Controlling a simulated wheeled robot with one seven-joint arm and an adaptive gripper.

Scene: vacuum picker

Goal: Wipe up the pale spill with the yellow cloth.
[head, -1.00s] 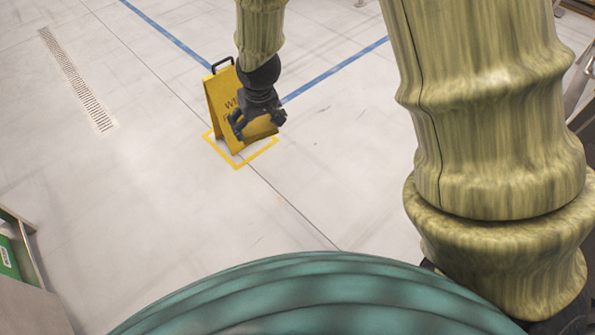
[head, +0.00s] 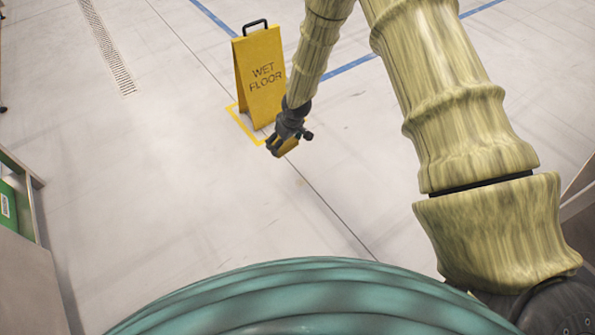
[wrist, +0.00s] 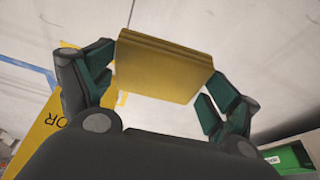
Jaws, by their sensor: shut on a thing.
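The yellow cloth (wrist: 165,66) is a folded, flat yellow block in the wrist view, held between the two dark fingers of my gripper (wrist: 160,82). In the head view my gripper (head: 281,146) hangs just right of the wet floor sign's base, above the floor. Only a small yellow part of the cloth shows there beneath the fingers.
A yellow wet floor sign (head: 261,75) stands upright inside a yellow floor outline (head: 240,122). A drain grate (head: 106,45) lies at upper left. A cabinet with a green box (head: 9,210) is at the left edge. The open floor (head: 170,170) is clear.

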